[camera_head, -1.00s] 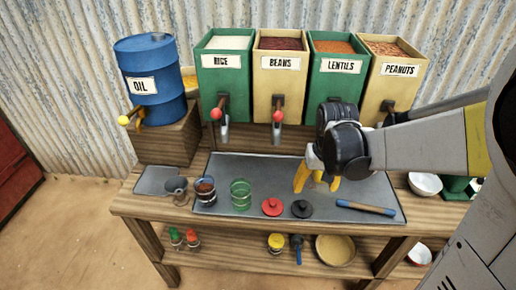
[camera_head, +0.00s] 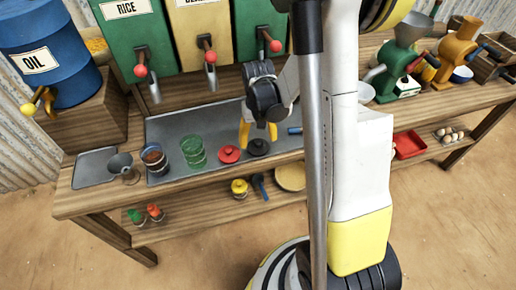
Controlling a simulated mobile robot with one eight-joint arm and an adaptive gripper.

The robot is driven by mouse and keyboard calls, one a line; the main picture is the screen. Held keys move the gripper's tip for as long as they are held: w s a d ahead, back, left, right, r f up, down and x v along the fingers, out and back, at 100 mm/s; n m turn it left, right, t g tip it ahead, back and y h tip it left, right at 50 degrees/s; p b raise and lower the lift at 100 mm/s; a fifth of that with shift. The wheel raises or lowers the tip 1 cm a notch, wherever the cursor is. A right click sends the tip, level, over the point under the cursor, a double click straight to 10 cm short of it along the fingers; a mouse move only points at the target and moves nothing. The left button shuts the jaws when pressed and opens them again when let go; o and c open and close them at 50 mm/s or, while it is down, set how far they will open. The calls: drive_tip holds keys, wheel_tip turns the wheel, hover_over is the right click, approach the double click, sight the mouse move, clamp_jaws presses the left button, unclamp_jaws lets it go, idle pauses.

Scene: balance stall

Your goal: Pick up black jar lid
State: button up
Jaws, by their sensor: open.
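The black jar lid (camera_head: 258,147) lies on the grey metal tray (camera_head: 168,126) on the wooden table, with its knob up. It is just right of the red lid (camera_head: 229,154). My gripper (camera_head: 258,132) has yellow fingers that point down above and behind the black lid. It is open and appears empty. The gap between the fingertips and the lid is hard to judge.
A green glass jar (camera_head: 194,152) and a filled jar (camera_head: 155,158) stand left of the lids. A blue-handled tool (camera_head: 295,131) lies to the right, partly hidden by my arm. Dispensers with red-knobbed taps (camera_head: 207,50) hang behind. Grinders (camera_head: 400,60) stand at the far right.

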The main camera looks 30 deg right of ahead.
sight(258, 142)
wheel_tip(258, 142, down, 3)
drive_tip(key=shift+f+b, duration=0.1)
drive_tip(key=shift+b, duration=0.4)
drive_tip(key=c, duration=0.5)
drive_tip(key=shift+r, duration=0.2)
